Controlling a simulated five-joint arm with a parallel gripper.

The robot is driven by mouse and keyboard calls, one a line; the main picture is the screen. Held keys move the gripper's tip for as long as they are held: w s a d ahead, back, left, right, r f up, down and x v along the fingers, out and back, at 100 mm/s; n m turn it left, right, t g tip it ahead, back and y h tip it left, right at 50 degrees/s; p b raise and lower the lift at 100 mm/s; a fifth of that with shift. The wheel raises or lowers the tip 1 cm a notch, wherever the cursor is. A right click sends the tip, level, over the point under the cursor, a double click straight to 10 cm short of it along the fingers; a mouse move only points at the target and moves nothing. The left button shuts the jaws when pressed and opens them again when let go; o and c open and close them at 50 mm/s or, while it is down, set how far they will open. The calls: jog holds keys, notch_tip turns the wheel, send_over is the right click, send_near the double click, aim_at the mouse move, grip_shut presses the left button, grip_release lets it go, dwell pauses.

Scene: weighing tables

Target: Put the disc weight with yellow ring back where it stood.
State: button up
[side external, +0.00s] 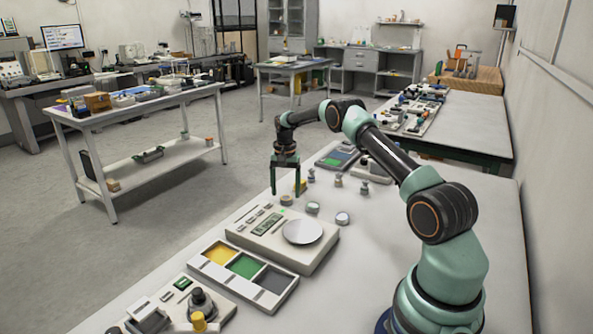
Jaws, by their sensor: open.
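My gripper (286,192) points down at the far left part of the table, with its two green fingers apart. A low tan disc (287,199) stands on the table just below and between the fingertips, close to the back of the scale. It may be the disc weight with yellow ring, but its ring is too small to make out. A small yellow thing (303,185) shows just right of the right finger. Two more low discs, a greenish-grey one (313,208) and a bluish-grey one (342,218), stand to the right. Nothing visible is held.
The scale (302,231) has an empty round pan. In front is a tray (206,265) with yellow, green and grey compartments. Several small knobbed weights (338,181) stand behind the discs. The table's right side is clear.

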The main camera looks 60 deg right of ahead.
aim_at(286, 198)
notch_tip(286, 198, up, 10)
jog(key=s+a+r+n+t, duration=0.1)
jog(key=s+a+r+n, duration=0.2)
jog(key=a+r, duration=0.55)
jog(key=s+a+r+n+t, duration=0.2)
jog(key=a+r+n, duration=0.2)
jog(key=a+r, duration=0.45)
jog(key=s+a+f+n+t, duration=0.1)
jog(key=s+a+f+n, duration=0.1)
jog(key=s+a, duration=0.4)
jog(key=s+a+f+n+t, duration=0.1)
jog(key=s+a+f+n, duration=0.1)
jog(key=s+a+n, duration=0.2)
jog(key=shift+s+a+f+t, duration=0.35)
jog(key=shift+s+a, duration=1.3)
jog(key=shift+s, duration=1.05)
